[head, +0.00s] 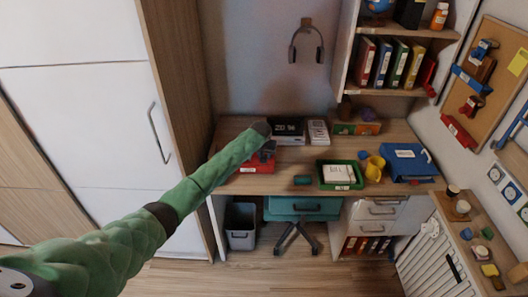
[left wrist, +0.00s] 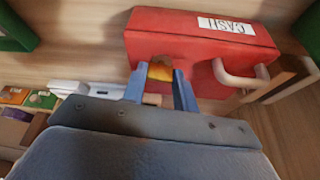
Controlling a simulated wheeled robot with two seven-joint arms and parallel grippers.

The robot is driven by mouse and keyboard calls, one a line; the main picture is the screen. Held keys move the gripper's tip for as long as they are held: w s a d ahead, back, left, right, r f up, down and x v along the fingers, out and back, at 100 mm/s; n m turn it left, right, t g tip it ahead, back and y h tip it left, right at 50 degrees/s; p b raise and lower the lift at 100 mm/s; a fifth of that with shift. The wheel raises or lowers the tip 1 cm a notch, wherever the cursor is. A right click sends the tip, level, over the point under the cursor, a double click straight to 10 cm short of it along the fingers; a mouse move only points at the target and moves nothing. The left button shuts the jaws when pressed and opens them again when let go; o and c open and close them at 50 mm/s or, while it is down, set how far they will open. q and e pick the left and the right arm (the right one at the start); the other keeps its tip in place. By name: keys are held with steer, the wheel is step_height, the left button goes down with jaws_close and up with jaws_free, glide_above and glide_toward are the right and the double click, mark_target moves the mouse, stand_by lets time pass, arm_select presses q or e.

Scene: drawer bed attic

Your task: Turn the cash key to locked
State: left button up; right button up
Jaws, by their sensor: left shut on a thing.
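The red cash box (head: 262,167) stands on the desk at its left side, and it fills the upper middle of the left wrist view (left wrist: 180,38) with its white CASH label and a pale handle (left wrist: 240,77). My left gripper (head: 267,150) is at the box. In the left wrist view, its two blue-grey fingers (left wrist: 160,80) are shut on the small orange-yellow cash key (left wrist: 160,71) at the box's face. The fingers cover part of the key, and I cannot tell its lock position. My right gripper is not in view.
On the desk (head: 290,184) are a green tray (head: 322,174) with a white card, a yellow mug (head: 374,168), a blue binder (head: 410,163) and a dark box (head: 287,131) behind the cash box. A grey bin (head: 241,226) and a teal chair (head: 303,208) stand at the desk's front.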

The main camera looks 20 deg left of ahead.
arm_select(q)
steer(key=shift+n+y+p, duration=0.4)
steer(key=shift+n, duration=0.5)
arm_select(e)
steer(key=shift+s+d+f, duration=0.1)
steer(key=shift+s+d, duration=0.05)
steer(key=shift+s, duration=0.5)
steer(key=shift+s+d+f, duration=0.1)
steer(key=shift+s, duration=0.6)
arm_select(q)
steer(key=o, duration=1)
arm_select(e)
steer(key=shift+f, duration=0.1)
arm_select(q)
steer(key=shift+s+d+r, duration=0.1)
steer(key=shift+r, duration=0.1)
steer(key=b+v, duration=0.2)
steer(key=v, duration=0.3)
steer(key=shift+s+r+b, duration=0.1)
steer(key=shift+r+b, duration=0.2)
steer(key=shift+v, duration=0.8)
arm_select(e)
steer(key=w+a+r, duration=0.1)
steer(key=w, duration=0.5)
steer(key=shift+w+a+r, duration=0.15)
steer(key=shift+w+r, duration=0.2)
